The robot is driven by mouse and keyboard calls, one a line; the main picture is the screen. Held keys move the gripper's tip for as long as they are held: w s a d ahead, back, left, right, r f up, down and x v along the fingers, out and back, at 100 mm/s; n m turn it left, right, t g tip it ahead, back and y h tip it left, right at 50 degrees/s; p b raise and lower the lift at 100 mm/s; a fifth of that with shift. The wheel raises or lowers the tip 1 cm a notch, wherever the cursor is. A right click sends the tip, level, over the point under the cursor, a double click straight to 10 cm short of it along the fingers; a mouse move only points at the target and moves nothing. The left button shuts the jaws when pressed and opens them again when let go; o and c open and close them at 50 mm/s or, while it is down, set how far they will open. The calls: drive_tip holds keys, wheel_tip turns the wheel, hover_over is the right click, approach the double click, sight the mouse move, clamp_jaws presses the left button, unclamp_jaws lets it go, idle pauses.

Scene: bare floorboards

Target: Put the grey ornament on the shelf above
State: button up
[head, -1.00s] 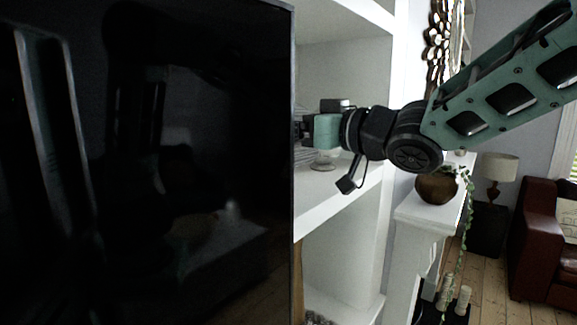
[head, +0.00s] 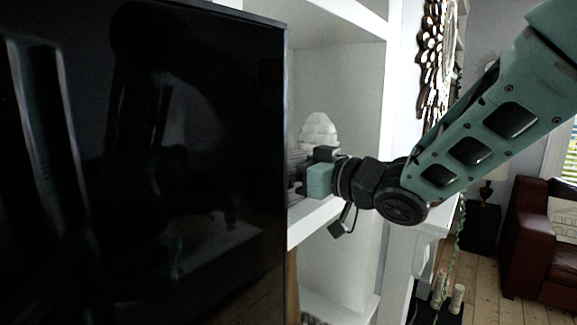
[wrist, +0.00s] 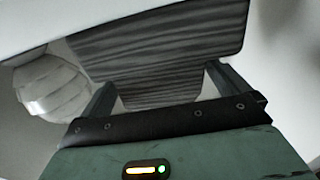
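The grey ornament (head: 295,163), with dark wavy stripes, stands on a white shelf, partly hidden by the black panel and my gripper. In the wrist view the grey ornament (wrist: 160,55) fills the space ahead of and between the fingers. My gripper (wrist: 165,85) has its fingers wide apart, one on each side of the ornament, with small light gaps showing beside its near end. In the head view my gripper (head: 303,178) is low over the shelf, its fingertips mostly hidden.
A white ribbed ornament (head: 319,131) stands behind my gripper, and close left in the wrist view (wrist: 58,90). A large black glossy panel (head: 150,170) blocks the left side. The shelf's white side wall (head: 362,95) is at the right, another shelf above.

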drive_tip(key=b+v, duration=0.4)
drive_tip(key=v, duration=0.8)
drive_tip(key=s+f+m+g+h, duration=0.1)
drive_tip(key=s+f+h, duration=0.15)
drive_tip(key=f, duration=0.35)
drive_tip(key=s+d+f+m+g+h, duration=0.1)
drive_tip(key=s+f+h, duration=0.1)
drive_tip(key=f+h, duration=0.25)
drive_tip(key=s+f+m+g+h, duration=0.1)
drive_tip(key=s+f+h, duration=0.15)
drive_tip(key=f, duration=0.35)
drive_tip(key=s+d+f+g+h, duration=0.1)
drive_tip(key=s+f+g, duration=0.3)
drive_tip(key=s, duration=0.4)
drive_tip(key=s+d+f+g+h, duration=0.2)
drive_tip(key=s+f+g+h, duration=0.1)
drive_tip(key=s, duration=0.5)
drive_tip(key=shift+s+f+g, duration=0.3)
drive_tip(key=shift+f+g, duration=0.1)
drive_tip(key=shift+g, duration=0.1)
